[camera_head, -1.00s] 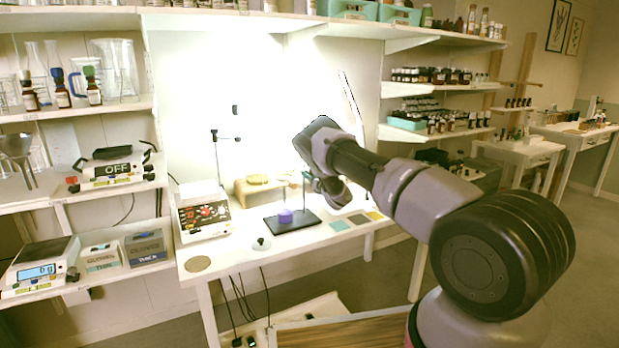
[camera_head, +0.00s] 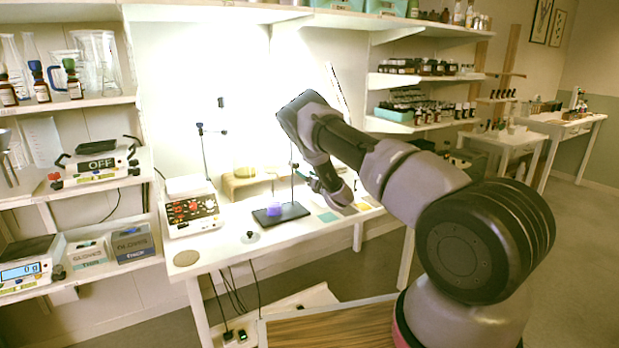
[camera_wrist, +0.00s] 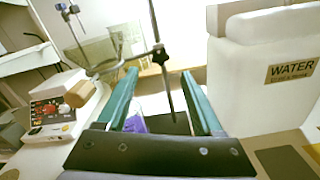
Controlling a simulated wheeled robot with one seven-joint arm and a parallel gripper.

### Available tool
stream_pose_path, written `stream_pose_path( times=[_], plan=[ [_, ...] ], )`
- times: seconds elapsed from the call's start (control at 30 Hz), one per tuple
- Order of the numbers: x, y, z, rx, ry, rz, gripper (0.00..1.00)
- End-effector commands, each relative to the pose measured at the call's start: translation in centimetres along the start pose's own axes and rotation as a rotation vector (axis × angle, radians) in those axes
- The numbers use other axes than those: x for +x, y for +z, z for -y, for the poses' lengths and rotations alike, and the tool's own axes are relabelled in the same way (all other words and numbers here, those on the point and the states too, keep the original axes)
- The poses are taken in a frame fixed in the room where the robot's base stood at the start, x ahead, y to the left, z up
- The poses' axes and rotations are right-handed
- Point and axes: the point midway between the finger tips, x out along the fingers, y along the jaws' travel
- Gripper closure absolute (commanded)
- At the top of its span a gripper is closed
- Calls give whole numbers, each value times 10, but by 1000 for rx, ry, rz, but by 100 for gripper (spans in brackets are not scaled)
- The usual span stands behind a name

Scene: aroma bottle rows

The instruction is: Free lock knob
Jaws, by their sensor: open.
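My gripper (camera_wrist: 160,76) is open, with its two teal fingers apart. In the wrist view a thin dark upright rod (camera_wrist: 168,95) stands between and beyond the fingers. A small dark fitting (camera_wrist: 158,54) sits on this rod just above the fingertip level; it may carry the lock knob, but it is too small to tell. I see nothing held between the fingers. In the head view the black stand base (camera_head: 268,217) is on the table with a purple object (camera_head: 277,209) on it. My gripper is just right of the stand's rod there, partly hidden by my wrist.
A white container labelled WATER (camera_wrist: 270,80) is close on the right in the wrist view. A device with red knobs (camera_head: 192,214) stands left on the white table (camera_head: 225,255). A second thin stand (camera_head: 205,155) rises behind. A wooden bench (camera_head: 262,171) holds a yellowish dish.

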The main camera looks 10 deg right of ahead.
Motion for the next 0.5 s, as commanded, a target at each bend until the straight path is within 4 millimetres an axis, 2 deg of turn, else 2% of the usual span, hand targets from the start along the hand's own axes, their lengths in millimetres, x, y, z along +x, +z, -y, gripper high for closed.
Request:
stream_pose_path(
  times=[0.1, 0.2, 0.5],
  plan=[
    [-18, 0, 1, 1, -2, 1, 32],
    [-26, 0, 0, 1, -1, 1, 32],
    [-30, 0, 0, 1, 0, 1, 32]
  ],
)
